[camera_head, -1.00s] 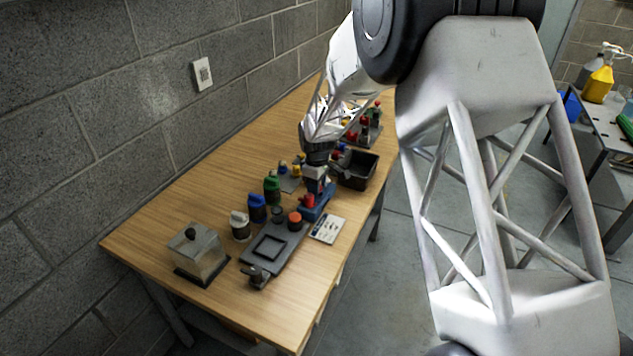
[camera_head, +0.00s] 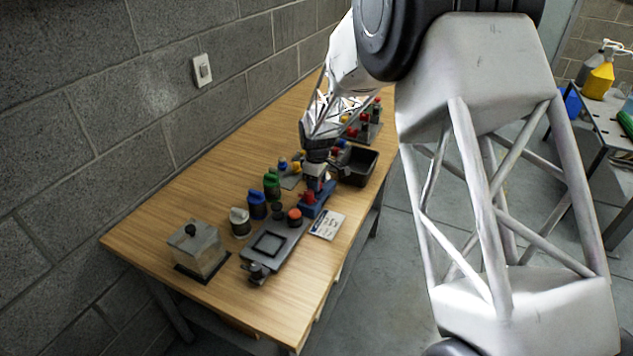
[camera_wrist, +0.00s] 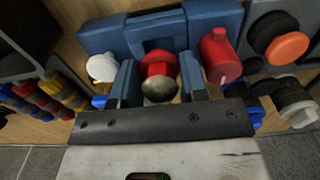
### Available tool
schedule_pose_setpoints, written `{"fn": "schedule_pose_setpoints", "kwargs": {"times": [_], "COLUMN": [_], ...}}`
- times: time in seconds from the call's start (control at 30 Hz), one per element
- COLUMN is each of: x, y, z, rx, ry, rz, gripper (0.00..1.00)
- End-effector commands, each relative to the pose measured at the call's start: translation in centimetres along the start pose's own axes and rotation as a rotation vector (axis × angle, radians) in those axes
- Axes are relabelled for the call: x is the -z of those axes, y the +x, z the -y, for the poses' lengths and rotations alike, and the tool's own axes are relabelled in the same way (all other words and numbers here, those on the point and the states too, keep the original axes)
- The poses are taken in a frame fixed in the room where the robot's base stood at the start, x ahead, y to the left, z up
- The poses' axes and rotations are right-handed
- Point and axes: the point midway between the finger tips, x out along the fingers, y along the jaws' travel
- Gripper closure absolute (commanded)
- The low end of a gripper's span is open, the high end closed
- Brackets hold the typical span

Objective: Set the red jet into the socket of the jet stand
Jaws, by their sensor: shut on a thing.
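The red jet (camera_wrist: 158,66), a red hex body with a rounded metal end, sits between the two finger pads of my gripper (camera_wrist: 159,80) in the wrist view. My gripper is shut on it. The blue jet stand (camera_wrist: 205,20) lies just beyond the jet in that view. In the head view my gripper (camera_head: 314,184) is over the blue stand (camera_head: 322,203), and the held jet cannot be made out. The socket is hidden, so I cannot tell whether the jet touches it. Another red piece (camera_wrist: 219,54) stands at the stand's right part in the wrist view.
A grey tray (camera_head: 290,236) with an orange-red disc (camera_head: 294,214) is close by. Green (camera_head: 271,186), blue (camera_head: 257,207) and white-topped (camera_head: 239,222) bottles line its left. A dark bin (camera_head: 358,168) stands behind right, and a clear box (camera_head: 201,246) stands at front left.

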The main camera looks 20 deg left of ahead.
Motion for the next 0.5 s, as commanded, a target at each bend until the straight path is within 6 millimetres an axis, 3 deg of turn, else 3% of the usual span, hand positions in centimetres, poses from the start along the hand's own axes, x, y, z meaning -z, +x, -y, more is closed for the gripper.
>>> {"fn": "schedule_pose_setpoints", "kwargs": {"times": [0.5], "x": [0.00], "y": [0.55], "z": [-0.01], "rx": [0.000], "ry": [0.000], "rz": [0.000], "gripper": [0.83]}}
